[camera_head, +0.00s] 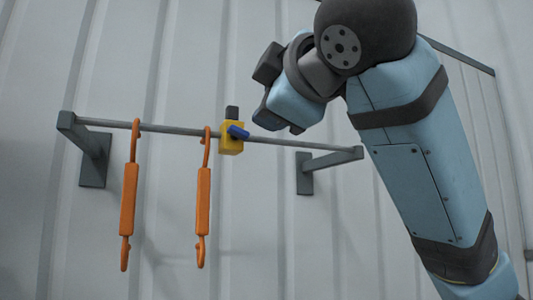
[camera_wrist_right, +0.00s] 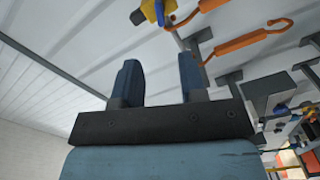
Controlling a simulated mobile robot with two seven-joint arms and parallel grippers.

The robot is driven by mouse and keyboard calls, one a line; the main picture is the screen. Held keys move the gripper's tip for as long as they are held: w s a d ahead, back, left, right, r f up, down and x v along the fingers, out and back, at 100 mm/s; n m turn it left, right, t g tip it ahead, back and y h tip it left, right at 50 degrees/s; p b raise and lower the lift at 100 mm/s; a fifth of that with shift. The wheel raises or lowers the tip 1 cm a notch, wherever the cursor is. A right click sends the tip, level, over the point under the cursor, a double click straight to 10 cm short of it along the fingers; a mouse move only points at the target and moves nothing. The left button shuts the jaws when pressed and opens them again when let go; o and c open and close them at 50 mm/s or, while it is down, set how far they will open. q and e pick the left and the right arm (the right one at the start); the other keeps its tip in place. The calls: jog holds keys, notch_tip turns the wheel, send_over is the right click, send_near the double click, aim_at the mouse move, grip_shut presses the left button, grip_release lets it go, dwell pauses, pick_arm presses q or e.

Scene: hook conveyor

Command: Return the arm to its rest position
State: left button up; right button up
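My right arm (camera_head: 420,150) comes in from the right in the head view and is bent at the upper right. My right gripper (camera_head: 280,124) is just right of a yellow block with a blue handle (camera_head: 232,137), which sits on a grey rail (camera_head: 270,141). In the right wrist view the two dark blue fingers of my right gripper (camera_wrist_right: 160,65) stand apart with nothing between them. The yellow and blue block (camera_wrist_right: 153,10) shows beyond the fingertips, clear of them. My left gripper is out of view.
Two orange hooks, a left one (camera_head: 128,200) and a right one (camera_head: 203,205), hang from the rail left of the block. Dark brackets (camera_head: 95,160) (camera_head: 305,172) hold the rail to the ribbed wall.

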jog(key=w+d+f+m+g+y+p, duration=0.1)
jog(key=w+f+m+g+p, duration=0.15)
jog(key=w+f, duration=1.5)
jog(key=w+d+f+m+g+p, duration=0.1)
jog(key=d+f+m, duration=0.15)
jog(key=f, duration=1.25)
jog(key=w+d+f+m+p, duration=0.1)
jog(key=d+f+m, duration=0.15)
jog(key=f, duration=1.25)
jog(key=s+d+f+m+h+p, duration=0.1)
jog(key=s+f, duration=0.3)
jog(key=f, duration=0.3)
jog(key=s+d+f+m+g, duration=0.1)
jog(key=s+d+f+m, duration=0.15)
jog(key=f, duration=0.45)
jog(key=s+f+m+h+p, duration=0.1)
jog(key=s+f, duration=0.3)
jog(key=f, duration=0.4)
jog(key=s+d+f+m+g+p, duration=0.1)
jog(key=s+d+f, duration=0.1)
jog(key=s+f, duration=0.5)
jog(key=s+d+f+m+h, duration=0.1)
jog(key=s+d+f, duration=0.2)
jog(key=s+f, duration=0.4)
jog(key=s, duration=0.8)
jog(key=shift+s+d+f+g+p, duration=0.25)
jog(key=shift+s+f+g+p, duration=0.05)
jog(key=shift+f+g+p, duration=0.1)
